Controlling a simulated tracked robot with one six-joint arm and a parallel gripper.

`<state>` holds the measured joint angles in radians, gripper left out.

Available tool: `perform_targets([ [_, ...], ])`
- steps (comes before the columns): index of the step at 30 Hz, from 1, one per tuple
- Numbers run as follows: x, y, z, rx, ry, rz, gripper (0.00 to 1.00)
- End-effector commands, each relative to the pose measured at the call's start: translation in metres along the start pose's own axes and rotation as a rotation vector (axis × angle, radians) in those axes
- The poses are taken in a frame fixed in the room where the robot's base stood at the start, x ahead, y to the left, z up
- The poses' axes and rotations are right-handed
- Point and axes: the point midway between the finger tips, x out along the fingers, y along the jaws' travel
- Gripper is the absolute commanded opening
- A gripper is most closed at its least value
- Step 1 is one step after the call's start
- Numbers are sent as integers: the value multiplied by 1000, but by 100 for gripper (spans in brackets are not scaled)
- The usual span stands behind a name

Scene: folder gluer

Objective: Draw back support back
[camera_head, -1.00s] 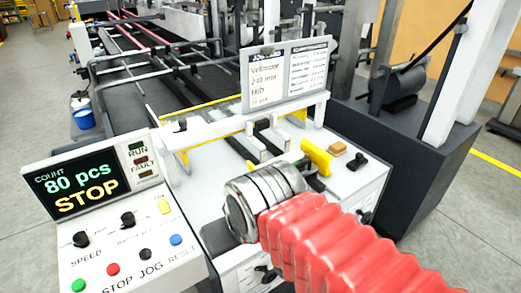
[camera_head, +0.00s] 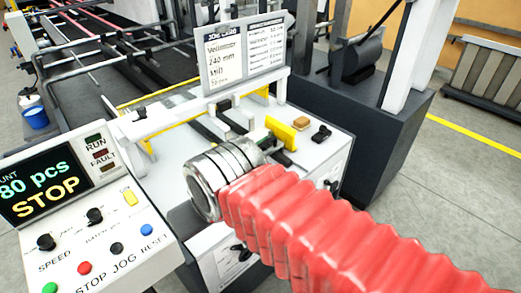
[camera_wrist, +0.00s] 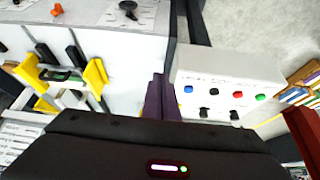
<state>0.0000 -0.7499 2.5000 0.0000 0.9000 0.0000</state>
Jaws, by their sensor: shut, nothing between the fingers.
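A yellow upright plate (camera_head: 286,133) stands on the white table of the machine, beside dark rails; I take it for the back support, but no label shows. In the wrist view, yellow plates stand at both ends of the dark rails, one nearer the middle (camera_wrist: 95,78) and one farther left (camera_wrist: 28,72). I cannot match them surely to the head view. My gripper (camera_wrist: 160,98) shows as dark, purplish fingers, shut and empty, apart from the nearer yellow plate. In the head view my silver wrist and red-sleeved arm hide the fingertips.
The control panel (camera_head: 100,222) reads STOP and 80 pcs. It also shows in the wrist view (camera_wrist: 228,72). A job card (camera_head: 245,55) stands above a white crossbar. Floor is open at right.

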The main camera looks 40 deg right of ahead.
Motion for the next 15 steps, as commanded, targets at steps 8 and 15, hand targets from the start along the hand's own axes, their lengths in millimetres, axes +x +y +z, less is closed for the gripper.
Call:
perform_targets([
  [8,0,0,0,0,0,0,0],
  [15,0,4,0,14,-1,7,13],
])
